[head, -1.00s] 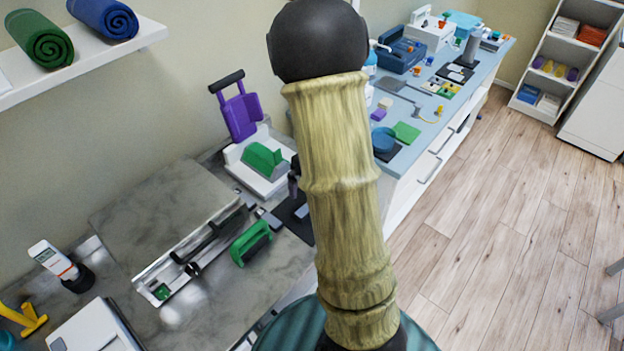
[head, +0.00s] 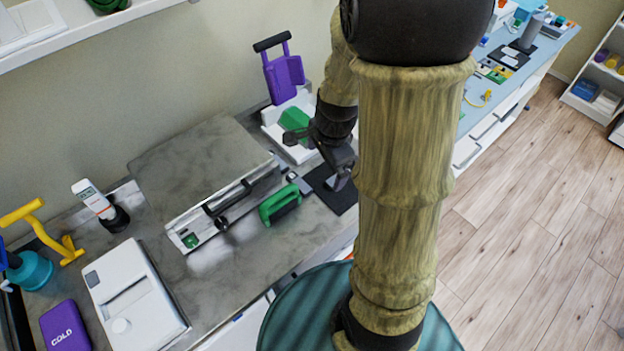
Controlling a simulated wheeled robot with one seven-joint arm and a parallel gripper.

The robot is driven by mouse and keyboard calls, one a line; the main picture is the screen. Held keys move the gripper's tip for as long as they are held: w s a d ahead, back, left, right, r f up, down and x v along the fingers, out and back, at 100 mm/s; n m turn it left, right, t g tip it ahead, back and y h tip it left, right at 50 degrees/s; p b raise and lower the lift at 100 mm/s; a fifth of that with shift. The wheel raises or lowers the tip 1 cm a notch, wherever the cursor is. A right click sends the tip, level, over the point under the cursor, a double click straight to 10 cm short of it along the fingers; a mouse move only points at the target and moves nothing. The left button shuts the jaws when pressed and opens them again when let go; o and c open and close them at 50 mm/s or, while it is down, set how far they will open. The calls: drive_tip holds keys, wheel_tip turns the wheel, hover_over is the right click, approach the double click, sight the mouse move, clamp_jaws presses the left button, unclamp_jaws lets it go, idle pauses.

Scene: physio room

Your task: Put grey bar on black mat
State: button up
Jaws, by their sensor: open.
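The black mat (head: 343,201) lies on the grey counter, partly hidden by my arm. A small grey bar (head: 303,187) lies on the counter at the mat's left edge. I cannot tell whether it touches the mat. Another pale grey shape (head: 338,183) shows over the mat, close below my gripper; I cannot tell whether it is a separate piece or a fingertip. My gripper (head: 316,160) is open above the counter, close behind the bar and mat. It appears to hold nothing.
A green-handled tool (head: 280,203) lies just left of the mat. A white and green device (head: 294,122) and a purple holder (head: 284,76) stand behind my gripper. Bare counter shows in front.

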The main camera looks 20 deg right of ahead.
drive_tip(key=s+a+r+n, duration=0.2)
drive_tip(key=s+a+n, duration=0.3)
drive_tip(key=n, duration=1.1)
drive_tip(key=shift+s+a+r+t, duration=0.25)
drive_tip(key=shift+s+a+t, duration=0.05)
drive_tip(key=shift+s+t, duration=0.15)
